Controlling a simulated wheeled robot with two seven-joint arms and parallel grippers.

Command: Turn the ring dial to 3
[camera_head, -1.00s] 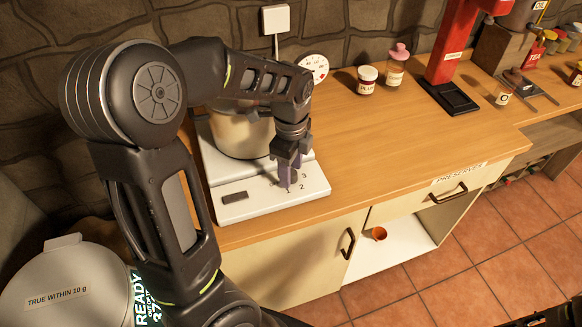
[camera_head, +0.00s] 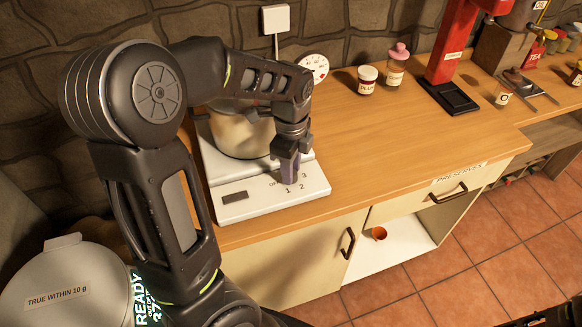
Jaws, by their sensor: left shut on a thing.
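A metal pot (camera_head: 238,137) stands on the hotplate behind the gripper, partly covered by my left arm. My right gripper is not clearly in view; only a dark part shows at the lower right corner.
The wooden counter (camera_head: 400,140) is clear right of the hotplate. A plum jar (camera_head: 367,80), a pink-topped bottle (camera_head: 396,66) and a red stand (camera_head: 452,45) are farther back. A round gauge (camera_head: 314,68) is behind the hotplate. The preserves drawer (camera_head: 440,192) is below.

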